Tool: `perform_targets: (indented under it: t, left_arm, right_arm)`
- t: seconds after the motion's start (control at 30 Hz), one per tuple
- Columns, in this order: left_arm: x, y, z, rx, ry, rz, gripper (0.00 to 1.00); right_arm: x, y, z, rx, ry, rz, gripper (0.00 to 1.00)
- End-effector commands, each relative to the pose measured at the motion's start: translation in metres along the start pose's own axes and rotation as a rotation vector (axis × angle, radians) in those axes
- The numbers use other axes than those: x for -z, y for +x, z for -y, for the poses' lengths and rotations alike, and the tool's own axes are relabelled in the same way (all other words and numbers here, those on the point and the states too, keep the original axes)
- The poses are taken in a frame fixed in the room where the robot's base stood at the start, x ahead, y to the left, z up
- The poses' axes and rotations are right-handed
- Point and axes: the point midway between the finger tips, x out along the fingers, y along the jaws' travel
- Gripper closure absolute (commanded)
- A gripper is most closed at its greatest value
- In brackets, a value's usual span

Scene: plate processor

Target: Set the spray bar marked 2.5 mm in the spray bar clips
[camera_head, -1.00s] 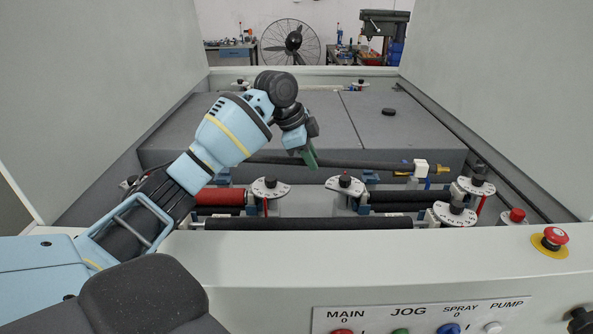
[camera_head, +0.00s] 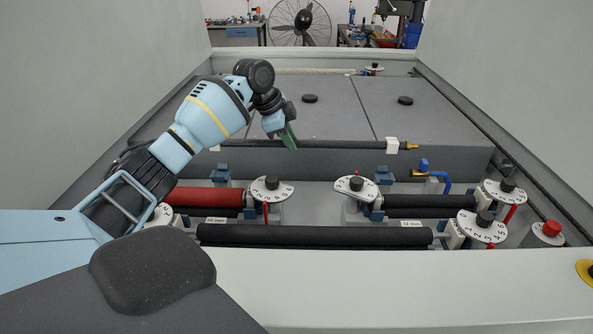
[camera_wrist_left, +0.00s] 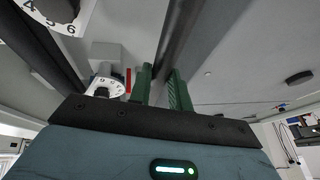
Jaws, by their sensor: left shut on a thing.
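The spray bar (camera_head: 335,145) is a long dark rod with a white tag (camera_head: 391,145) and a brass tip near its right end. The tag's marking is too small to read. My left gripper (camera_head: 289,137) is shut on the bar left of its middle, holding it nearly level. In the left wrist view the bar (camera_wrist_left: 180,35) runs between the green fingers (camera_wrist_left: 160,85). Blue clips, a left one (camera_head: 221,173) and a right one (camera_head: 384,175), stand below the bar in the picture, apart from it. My right gripper is not in view.
A blue hose with a brass elbow (camera_head: 432,175) stands right of the right clip. Numbered dials (camera_head: 272,188) (camera_head: 357,187) and rollers, one red (camera_head: 205,197) and one long black (camera_head: 315,236), lie nearer. A grey deck (camera_head: 335,113) with black pucks lies behind.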

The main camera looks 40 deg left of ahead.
Motion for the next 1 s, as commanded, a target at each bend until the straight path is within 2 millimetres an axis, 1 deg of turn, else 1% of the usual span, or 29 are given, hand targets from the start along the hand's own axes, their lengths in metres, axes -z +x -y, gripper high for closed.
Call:
perform_targets:
  t: [0.03, 0.1, 0.23, 0.3, 0.53, 0.8, 1.0]
  left_arm:
    - [-0.005, 0.010, -0.003, -0.003, -0.001, 0.003, 1.00]
    - [-0.009, 0.021, -0.005, -0.002, -0.001, 0.002, 1.00]
    - [-0.015, 0.035, -0.008, -0.001, 0.000, 0.001, 1.00]
    - [-0.016, 0.039, -0.009, 0.001, 0.000, -0.001, 1.00]
    - [-0.018, 0.044, -0.010, 0.000, 0.001, 0.000, 1.00]
    - [-0.030, 0.072, -0.016, -0.001, 0.000, 0.001, 1.00]
    - [-0.031, 0.074, -0.016, 0.002, 0.000, -0.001, 1.00]
  right_arm:
    - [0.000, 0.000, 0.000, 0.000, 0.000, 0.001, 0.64]
    - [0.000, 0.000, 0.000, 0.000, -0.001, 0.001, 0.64]
    - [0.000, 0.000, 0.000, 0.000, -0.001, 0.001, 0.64]
    - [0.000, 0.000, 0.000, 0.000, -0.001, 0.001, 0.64]
    - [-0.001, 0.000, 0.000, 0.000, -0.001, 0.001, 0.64]
    - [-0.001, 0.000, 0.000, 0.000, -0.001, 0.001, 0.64]
    - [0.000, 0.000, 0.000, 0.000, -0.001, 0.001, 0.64]
